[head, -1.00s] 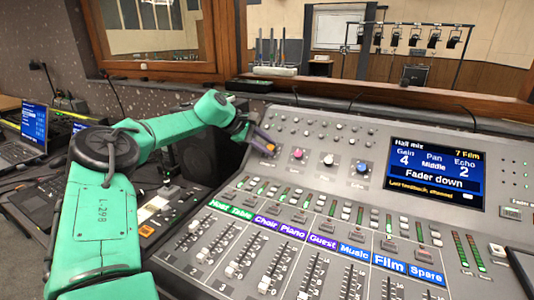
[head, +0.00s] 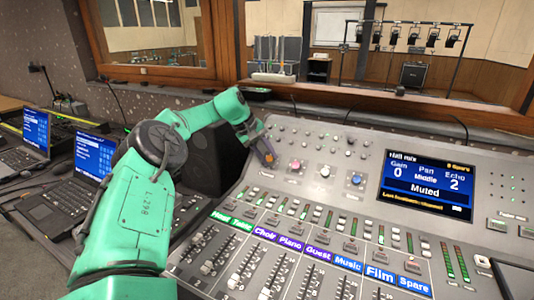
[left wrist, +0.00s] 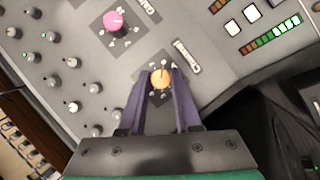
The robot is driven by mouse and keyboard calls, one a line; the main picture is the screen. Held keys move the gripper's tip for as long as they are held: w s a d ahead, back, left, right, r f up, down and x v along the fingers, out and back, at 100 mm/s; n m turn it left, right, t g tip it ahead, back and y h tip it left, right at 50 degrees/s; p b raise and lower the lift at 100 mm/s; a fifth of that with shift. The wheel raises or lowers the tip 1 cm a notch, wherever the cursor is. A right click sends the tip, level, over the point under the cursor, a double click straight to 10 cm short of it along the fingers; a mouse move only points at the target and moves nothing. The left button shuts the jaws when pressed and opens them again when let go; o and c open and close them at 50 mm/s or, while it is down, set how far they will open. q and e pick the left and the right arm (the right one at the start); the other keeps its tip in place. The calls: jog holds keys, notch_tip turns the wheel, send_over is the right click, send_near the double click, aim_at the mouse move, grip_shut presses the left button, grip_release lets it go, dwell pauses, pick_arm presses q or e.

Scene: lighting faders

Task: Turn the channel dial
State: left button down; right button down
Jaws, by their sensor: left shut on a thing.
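The channel dial is a small orange knob (left wrist: 161,79) with a pale pointer, set in the sloping grey mixing desk (head: 206,283). My left gripper (left wrist: 161,82) has its two purple fingers shut on either side of the knob. In the head view the left gripper (head: 267,152) reaches down to the desk's upper left and mostly hides the knob. The desk's screen (head: 428,186) reads Hall mix, Gain 0, Pan Middle, Echo 2 and Muted. My right gripper is not in view.
Right of the gripper stand a pink knob (head: 295,165), a white knob (head: 325,172) and a blue knob (head: 357,180). Several small grey knobs lie behind. Labelled faders fill the desk's front. Laptops (head: 92,157) stand at the left, and a window ledge runs behind.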

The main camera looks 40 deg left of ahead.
pick_arm(q)
jog(key=shift+f, duration=0.1)
dwell(0.4)
jog(key=c, duration=0.6)
grip_release()
jog(key=shift+d, duration=0.1)
jog(key=v, duration=1.4)
jog(key=shift+r+p, duration=0.3)
jog(key=shift+p, duration=0.1)
